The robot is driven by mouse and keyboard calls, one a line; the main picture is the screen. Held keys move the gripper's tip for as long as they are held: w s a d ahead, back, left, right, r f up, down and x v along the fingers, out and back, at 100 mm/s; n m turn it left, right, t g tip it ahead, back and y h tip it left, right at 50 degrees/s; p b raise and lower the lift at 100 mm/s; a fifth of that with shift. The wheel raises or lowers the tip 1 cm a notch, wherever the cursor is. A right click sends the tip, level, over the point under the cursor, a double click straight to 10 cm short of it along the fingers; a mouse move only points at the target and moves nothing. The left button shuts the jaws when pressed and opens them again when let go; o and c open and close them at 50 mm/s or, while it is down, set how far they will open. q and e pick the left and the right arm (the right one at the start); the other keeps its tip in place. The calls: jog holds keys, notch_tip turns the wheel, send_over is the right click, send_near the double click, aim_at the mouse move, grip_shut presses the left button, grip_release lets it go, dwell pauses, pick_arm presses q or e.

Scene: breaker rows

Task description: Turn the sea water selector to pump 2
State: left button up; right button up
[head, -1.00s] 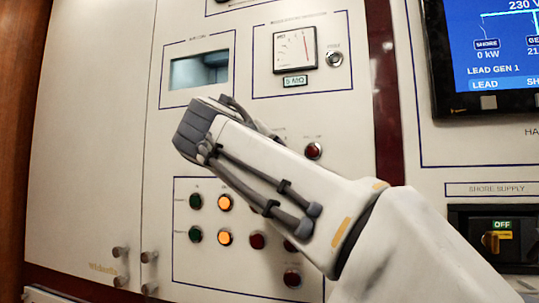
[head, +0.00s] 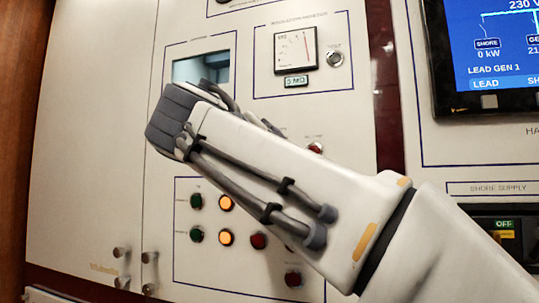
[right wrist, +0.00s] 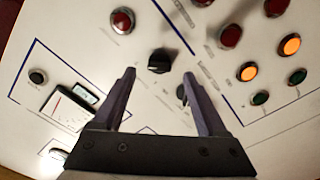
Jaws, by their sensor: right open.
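A black rotary knob (right wrist: 160,60) on the pale panel shows in the right wrist view, just beyond my fingertips and between them. A second dark knob (right wrist: 182,93) is partly covered by one finger. The lettering is too blurred to tell which is the sea water selector. My right gripper (right wrist: 160,76) is open and empty, its two fingers pointing at the panel. In the head view my right arm hides both knobs and its own fingers. My left gripper is in no view.
Green lamps (head: 196,201) and lit orange lamps (head: 226,203) sit low on the panel, with red ones (head: 258,240) beside them. A gauge (head: 295,50) and a small display (head: 190,69) are above. A blue screen (head: 500,45) and shore supply switch (head: 503,235) are at right.

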jog(key=v, duration=0.6)
jog(key=shift+s, duration=0.2)
notch_tip(320, 180, down, 31)
jog(key=s+n+g+y, duration=0.2)
jog(key=n+g+y, duration=0.25)
jog(key=g, duration=0.45)
jog(key=s+d+f+m+g+y, duration=0.1)
jog(key=s+d+f+g, duration=0.3)
jog(key=s+f, duration=0.7)
jog(key=s+d+f+m+g+y, duration=0.15)
jog(key=s+d+f+g, duration=0.25)
jog(key=s+f, duration=0.65)
notch_tip(320, 180, up, 27)
jog(key=w+p, duration=0.2)
jog(key=p, duration=2.5)
jog(key=shift+a+f+p, duration=0.15)
jog(key=shift+f+p, duration=0.1)
jog(key=shift+p, duration=0.15)
